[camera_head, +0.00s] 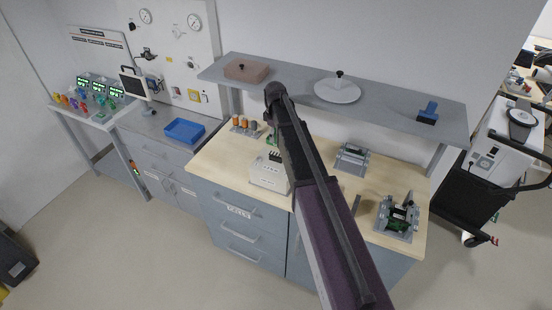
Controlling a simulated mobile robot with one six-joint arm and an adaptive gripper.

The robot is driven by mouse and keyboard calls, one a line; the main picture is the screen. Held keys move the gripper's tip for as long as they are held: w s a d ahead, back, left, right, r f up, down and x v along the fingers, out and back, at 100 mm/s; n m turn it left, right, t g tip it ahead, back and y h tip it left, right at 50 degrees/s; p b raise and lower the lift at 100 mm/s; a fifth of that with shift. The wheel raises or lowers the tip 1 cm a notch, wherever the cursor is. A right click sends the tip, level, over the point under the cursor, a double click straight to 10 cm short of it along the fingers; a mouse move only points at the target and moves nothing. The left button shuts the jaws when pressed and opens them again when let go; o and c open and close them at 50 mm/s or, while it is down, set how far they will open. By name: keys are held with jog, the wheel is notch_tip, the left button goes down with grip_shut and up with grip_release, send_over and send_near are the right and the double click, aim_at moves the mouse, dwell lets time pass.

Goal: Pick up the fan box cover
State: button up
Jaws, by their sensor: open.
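I cannot tell for certain which piece is the fan box cover. A flat pinkish-brown rectangular cover (252,74) with a dark knob lies on the left of the grey wall shelf. A round pale cover (340,93) with a dark knob lies near the shelf's middle. A cream box (265,178) with a dark slotted part on top stands on the wooden worktop. My dark arm rises from the lower right, and its far end shows just below the pinkish-brown cover. I cannot make out the gripper's fingers. My arm hides part of the worktop and the cream box's right side.
The grey shelf (395,110) overhangs the wooden worktop (222,157). A blue block (428,110) sits on its right end. Grey fixtures (351,157) and a board holder (397,216) occupy the worktop's right. A blue tray (184,131) lies on the left counter.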

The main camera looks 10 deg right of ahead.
jog(key=shift+w+r+n, duration=0.25)
jog(key=shift+w+n, duration=0.05)
jog(key=shift+w, duration=0.2)
jog(key=shift+f, duration=0.15)
jog(key=b, duration=0.9)
send_over(276, 157)
jog(key=f, duration=0.8)
jog(key=shift+s+a+f, duration=0.1)
jog(key=shift+a+f, duration=0.05)
jog(key=shift+a, duration=0.1)
jog(key=shift+f, duration=0.15)
jog(key=shift+d+f+b, duration=0.2)
jog(key=shift+f+b, duration=2.2)
jog(key=shift+f, duration=0.1)
grip_shut()
